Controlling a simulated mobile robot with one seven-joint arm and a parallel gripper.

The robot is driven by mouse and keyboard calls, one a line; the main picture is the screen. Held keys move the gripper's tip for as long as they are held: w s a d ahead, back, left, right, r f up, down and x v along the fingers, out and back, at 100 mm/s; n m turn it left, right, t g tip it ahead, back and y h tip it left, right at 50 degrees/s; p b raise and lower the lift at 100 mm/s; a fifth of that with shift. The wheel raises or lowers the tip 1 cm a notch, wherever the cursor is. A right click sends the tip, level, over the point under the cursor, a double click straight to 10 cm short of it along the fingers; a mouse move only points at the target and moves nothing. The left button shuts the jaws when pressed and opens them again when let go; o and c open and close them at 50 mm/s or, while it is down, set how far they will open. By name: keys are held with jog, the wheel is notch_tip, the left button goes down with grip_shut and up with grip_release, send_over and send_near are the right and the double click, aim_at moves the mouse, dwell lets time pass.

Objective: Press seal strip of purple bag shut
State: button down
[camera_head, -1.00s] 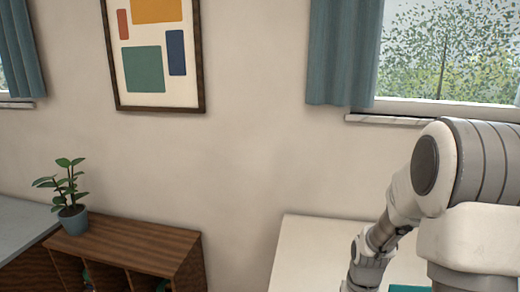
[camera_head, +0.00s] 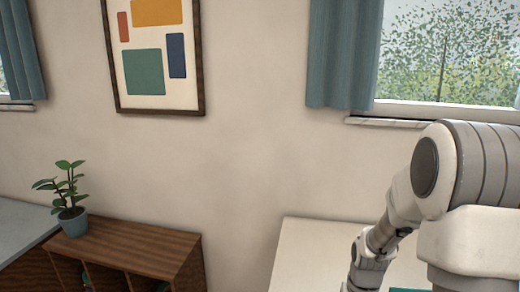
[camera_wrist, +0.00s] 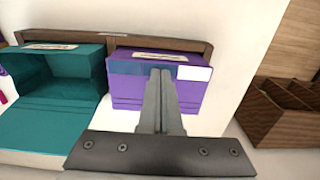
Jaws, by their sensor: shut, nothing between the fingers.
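The purple bag (camera_wrist: 127,92) stands against a wooden rack in the wrist view. A darker blue band (camera_wrist: 132,67) runs across its upper front, with a pale patch (camera_wrist: 195,73) at its right end. A label lies along its top edge. My gripper (camera_wrist: 161,73) is shut with nothing between its fingers. Its fingertips overlap the middle of the band in the picture and hide part of the bag's front. I cannot tell whether they touch it. The bag is not visible in the head view.
A teal open-fronted bag (camera_wrist: 60,112) stands to the left of the purple one. The brown wooden rack (camera_wrist: 205,46) runs behind both. A wooden compartment shelf (camera_wrist: 268,118) is at the right. The pale table (camera_wrist: 228,85) is bare between bag and shelf.

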jog(key=shift+w+a+r+b, duration=0.15)
jog(key=shift+w+a, duration=0.1)
jog(key=shift+a, duration=0.95)
jog(key=shift+w+a+b, duration=0.15)
jog(key=shift+w+a, duration=0.1)
jog(key=shift+a, duration=0.9)
jog(key=shift+f+b, duration=0.55)
jog(key=shift+f, duration=0.1)
jog(key=shift+r, duration=0.15)
notch_tip(320, 180, up, 8)
jog(key=p, duration=0.6)
